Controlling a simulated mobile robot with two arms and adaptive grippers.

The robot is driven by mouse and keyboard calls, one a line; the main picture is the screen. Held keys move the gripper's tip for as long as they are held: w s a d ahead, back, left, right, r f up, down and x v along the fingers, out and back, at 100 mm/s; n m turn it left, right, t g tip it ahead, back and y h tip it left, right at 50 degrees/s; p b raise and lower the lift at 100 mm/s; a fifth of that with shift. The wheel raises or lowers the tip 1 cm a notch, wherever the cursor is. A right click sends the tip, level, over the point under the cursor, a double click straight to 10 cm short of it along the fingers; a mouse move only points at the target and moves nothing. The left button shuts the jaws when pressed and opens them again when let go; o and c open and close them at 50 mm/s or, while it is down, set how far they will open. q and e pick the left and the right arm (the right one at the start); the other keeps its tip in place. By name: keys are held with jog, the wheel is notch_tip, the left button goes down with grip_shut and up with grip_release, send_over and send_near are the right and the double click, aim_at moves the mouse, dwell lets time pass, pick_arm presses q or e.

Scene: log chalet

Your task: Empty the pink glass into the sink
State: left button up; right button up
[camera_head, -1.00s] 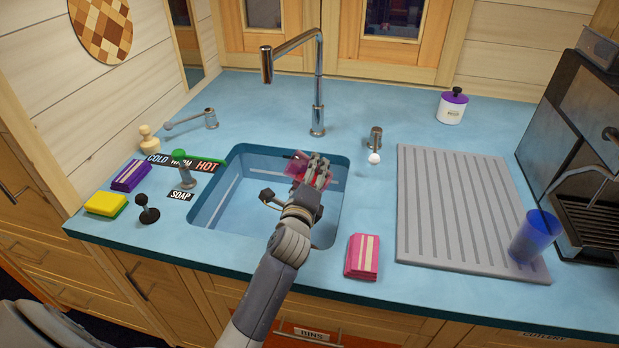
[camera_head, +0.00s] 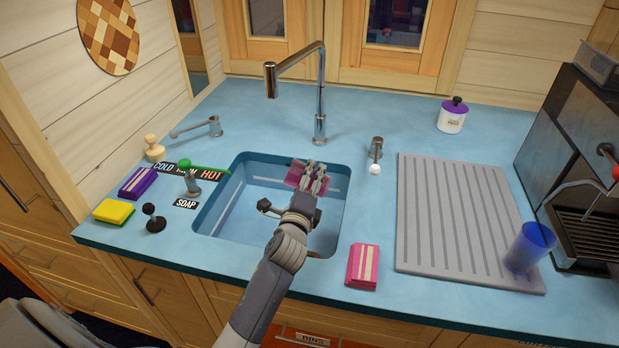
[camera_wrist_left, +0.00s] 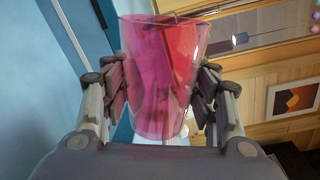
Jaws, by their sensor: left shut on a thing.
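The pink glass (camera_head: 298,174) is see-through and held over the far right part of the blue sink (camera_head: 215,209). My left gripper (camera_head: 311,181) is shut on it. In the left wrist view the glass (camera_wrist_left: 158,80) sits between both fingers of the left gripper (camera_wrist_left: 162,95), and no liquid can be made out in it. In the head view the glass lies tilted well over to the left, partly hidden by the fingers. The visible sink floor looks bare. My right gripper is not in view.
A tall chrome tap (camera_head: 320,100) stands behind the sink. A pink packet (camera_head: 363,267) lies at the front right. A grey drainboard (camera_head: 450,215) and a blue glass (camera_head: 529,247) are to the right.

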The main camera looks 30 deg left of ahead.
pick_arm(q)
notch_tip(320, 180, up, 4)
jog(key=m+p, duration=0.2)
jog(key=m, duration=0.1)
jog(key=m+p, duration=0.2)
jog(key=m, duration=0.2)
jog(key=m+p, duration=0.3)
jog(key=m, duration=0.1)
jog(key=shift+r+y, duration=0.25)
jog(key=shift+y, duration=0.15)
jog(key=shift+r+m+t+p, duration=0.1)
jog(key=shift+m+t+p, duration=0.3)
jog(key=shift+m, duration=0.8)
